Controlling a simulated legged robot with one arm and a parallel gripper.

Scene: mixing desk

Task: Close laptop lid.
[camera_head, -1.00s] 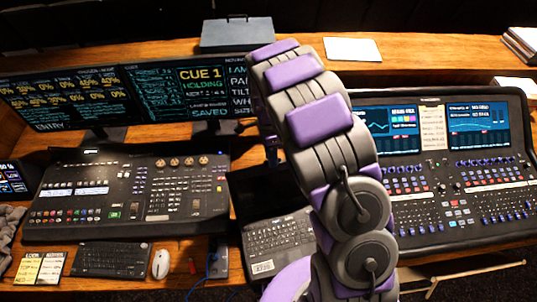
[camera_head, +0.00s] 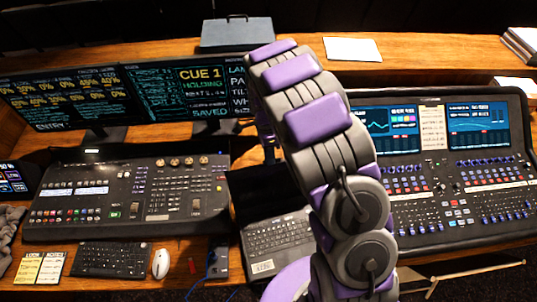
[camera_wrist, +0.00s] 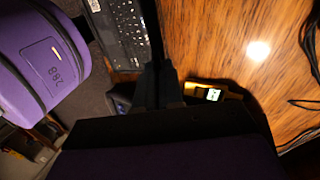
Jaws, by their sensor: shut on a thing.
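The laptop sits in the centre of the head view, its keyboard (camera_head: 280,238) uncovered and its dark lid (camera_head: 258,192) standing open behind it. My arm hides the laptop's right part. In the wrist view the keyboard (camera_wrist: 125,32) shows at the top, with the lid seen nearly edge-on as a dark strip (camera_wrist: 154,38) beside it. My gripper (camera_wrist: 158,84) is at the end of that strip, its fingers close together on the lid. The exact contact is dark. In the head view my gripper is hidden behind my arm.
A lighting console (camera_head: 130,195) stands left of the laptop and an audio mixer (camera_head: 455,190) right of it. Monitors (camera_head: 190,92) stand behind. A mouse (camera_head: 160,264) lies in front. The wrist view shows a yellow device (camera_wrist: 203,91) and cables near bare wood.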

